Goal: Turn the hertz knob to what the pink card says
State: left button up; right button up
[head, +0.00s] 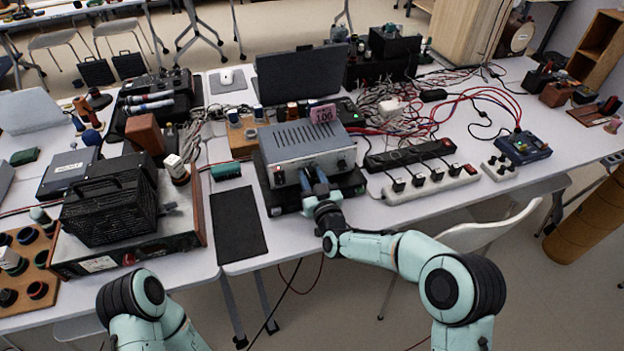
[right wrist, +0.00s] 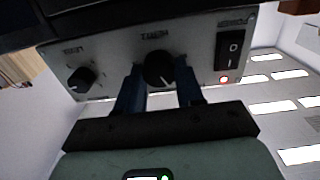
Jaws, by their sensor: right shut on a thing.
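A grey box with a vented top (head: 300,138) stands on a dark base on the table. A pink card (head: 323,114) stands at its top back edge; its small print seems to read 100. In the right wrist view, the box's front panel (right wrist: 115,58) carries a black middle knob (right wrist: 158,70), a second black knob (right wrist: 82,80), and a rocker switch (right wrist: 230,50) beside a lit red lamp. The middle knob's label looks like HERTZ, upside down. My right gripper (head: 316,180) is at the panel, its blue fingers shut around the middle knob. My left gripper is out of view.
Power strips (head: 430,184) lie right of the box, with tangled cables behind. A black mat (head: 238,222) lies to its left. A black vented unit (head: 110,200) stands farther left. A laptop (head: 301,72) stands behind.

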jog(key=n+b, duration=0.2)
jog(key=n, duration=0.2)
jog(key=shift+a+f+n, duration=0.1)
jog(key=shift+f+n, duration=0.05)
jog(key=shift+n, duration=0.15)
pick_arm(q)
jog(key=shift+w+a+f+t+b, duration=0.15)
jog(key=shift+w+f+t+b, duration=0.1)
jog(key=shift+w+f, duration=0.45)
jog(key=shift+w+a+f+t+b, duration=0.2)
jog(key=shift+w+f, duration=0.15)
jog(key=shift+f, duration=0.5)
pick_arm(e)
jog(key=shift+n, duration=1)
jog(key=o, duration=1)
jog(key=shift+s, duration=0.1)
jog(key=shift+o, duration=0.2)
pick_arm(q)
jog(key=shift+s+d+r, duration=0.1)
pick_arm(e)
jog(key=v, duration=1.3)
jog(key=shift+s, duration=0.15)
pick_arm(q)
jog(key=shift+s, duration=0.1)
